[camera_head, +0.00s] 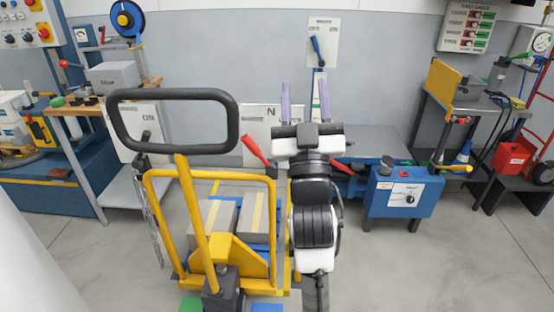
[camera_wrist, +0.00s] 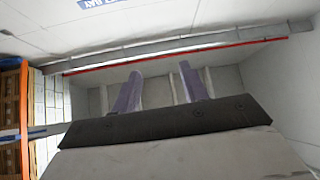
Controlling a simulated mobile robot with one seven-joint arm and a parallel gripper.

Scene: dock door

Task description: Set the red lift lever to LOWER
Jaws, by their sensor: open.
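A red-handled lever (camera_head: 254,149) slants up to the left in front of a white plate (camera_head: 259,120) marked N, just right of the yellow pallet truck (camera_head: 180,176). Another red handle (camera_head: 341,167) shows to the right of my arm, beside a blue machine. I cannot read LOWER on either. My gripper (camera_head: 300,98) points up and away, right of and above the first lever, apart from it. Its two purple fingers are spread with nothing between them. The wrist view shows the open gripper (camera_wrist: 161,90) facing wall and ceiling, with no lever in sight. My arm hides part of the plate.
The pallet truck's black loop handle (camera_head: 172,91) stands high left of the lever, with grey boxes (camera_head: 212,218) behind its frame. A blue lever (camera_head: 316,47) is on a wall plate above. A blue machine (camera_head: 402,191) stands right. Floor at lower right is clear.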

